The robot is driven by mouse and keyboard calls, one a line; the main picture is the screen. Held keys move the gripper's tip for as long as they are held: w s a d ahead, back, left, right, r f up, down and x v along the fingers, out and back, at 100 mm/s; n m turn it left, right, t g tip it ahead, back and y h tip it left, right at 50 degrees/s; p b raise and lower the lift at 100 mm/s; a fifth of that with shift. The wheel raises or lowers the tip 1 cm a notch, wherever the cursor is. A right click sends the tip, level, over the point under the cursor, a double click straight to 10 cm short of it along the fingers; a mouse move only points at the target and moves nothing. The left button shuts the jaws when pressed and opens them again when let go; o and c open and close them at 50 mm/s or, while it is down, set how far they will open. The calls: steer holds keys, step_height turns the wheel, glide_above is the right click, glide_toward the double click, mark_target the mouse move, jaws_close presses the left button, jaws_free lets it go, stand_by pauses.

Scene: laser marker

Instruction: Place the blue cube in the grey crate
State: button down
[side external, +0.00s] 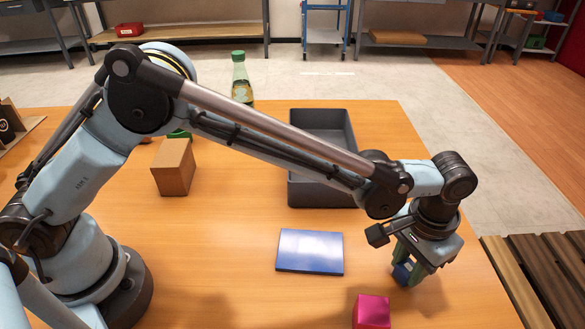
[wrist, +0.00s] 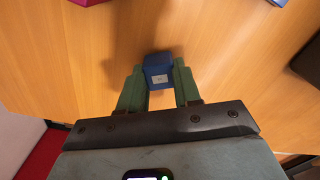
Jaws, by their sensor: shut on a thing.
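The blue cube (wrist: 158,68) sits between the two green fingers of my gripper (wrist: 158,84) in the wrist view. In the side external view the cube (side external: 402,273) shows partly between the fingers of my gripper (side external: 409,272), low at the right side of the table; I cannot tell whether it touches the table. My gripper is shut on the cube. The grey crate (side external: 305,193) stands near the back middle of the table, behind my forearm, which hides part of it. The visible part of its inside looks empty.
A flat blue box or book (side external: 310,252) lies between the crate and the table's front. A magenta cube (side external: 372,311) is at the front edge of the picture. A brown box (side external: 173,167) stands left of the crate, and a green-capped bottle (side external: 241,78) behind it.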

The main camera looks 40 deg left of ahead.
mark_target(408, 269)
step_height(408, 269, up, 4)
steer(key=shift+s, duration=0.15)
steer(key=s+d+r, duration=0.3)
steer(key=s+r, duration=0.3)
steer(key=s, duration=0.4)
steer(key=w+a+r+n, duration=0.1)
steer(key=w+a+n, duration=0.5)
steer(key=w+a, duration=0.45)
steer(key=w+a+n, duration=0.7)
steer(key=w+a, duration=0.1)
steer(key=a, duration=0.6)
steer(key=w+a+f, duration=0.2)
steer(key=a, duration=0.1)
steer(key=w+a+f, duration=0.1)
steer(key=a+f, duration=0.1)
steer(key=a, duration=0.1)
steer(key=w+a+f, duration=0.2)
steer(key=a, duration=0.1)
steer(key=shift+w+a+f, duration=0.15)
steer(key=shift+w+f, duration=0.05)
steer(key=shift+w, duration=0.15)
steer(key=shift+w+a+f, duration=0.15)
steer(key=shift+a+f, duration=0.05)
steer(key=shift+f, duration=2)
steer(key=shift+f, duration=0.1)
